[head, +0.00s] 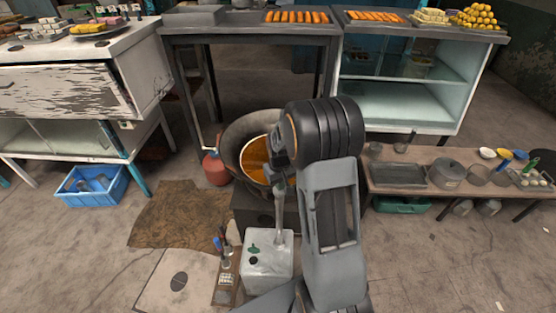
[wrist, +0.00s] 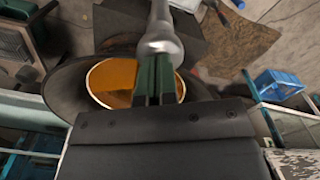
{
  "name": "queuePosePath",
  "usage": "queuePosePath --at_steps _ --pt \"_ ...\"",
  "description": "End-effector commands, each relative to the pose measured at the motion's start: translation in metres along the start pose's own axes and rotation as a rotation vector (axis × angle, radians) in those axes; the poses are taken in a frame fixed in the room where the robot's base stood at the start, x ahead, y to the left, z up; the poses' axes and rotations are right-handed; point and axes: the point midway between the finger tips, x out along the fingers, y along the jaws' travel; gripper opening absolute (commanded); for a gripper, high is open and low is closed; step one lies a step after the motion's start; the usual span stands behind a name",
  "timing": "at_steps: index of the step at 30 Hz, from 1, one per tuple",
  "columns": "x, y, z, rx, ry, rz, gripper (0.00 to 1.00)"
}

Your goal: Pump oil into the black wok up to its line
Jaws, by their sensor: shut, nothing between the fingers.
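The black wok (head: 235,133) sits on a dark stove block, with orange oil (head: 254,158) inside. A pale line edges the oil; the wok (wrist: 70,92) and oil (wrist: 113,82) also show in the wrist view. A white oil can (head: 267,265) stands in front of the wok, with a grey pump (head: 279,213) rising from its top. My gripper (head: 279,160) is shut and empty near the pump's upper end, hiding part of the wok. In the wrist view the shut fingers (wrist: 155,70) lie close to the grey pump head (wrist: 160,42); I cannot tell whether they touch.
A red gas cylinder (head: 215,168) stands left of the wok. Small bottles (head: 224,245) stand left of the can. A low bench (head: 430,163) with pots is at the right, and a blue crate (head: 92,186) at the left. A table (head: 250,30) stands behind.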

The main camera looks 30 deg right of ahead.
Motion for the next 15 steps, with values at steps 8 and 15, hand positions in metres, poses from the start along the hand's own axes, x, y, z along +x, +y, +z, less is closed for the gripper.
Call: queuePosePath --at_steps 8,15 --pt "0.006 0.0 0.001 0.0 -0.002 -0.001 0.0" --pt "-0.01 0.0 0.001 0.0 -0.002 0.0 0.0"
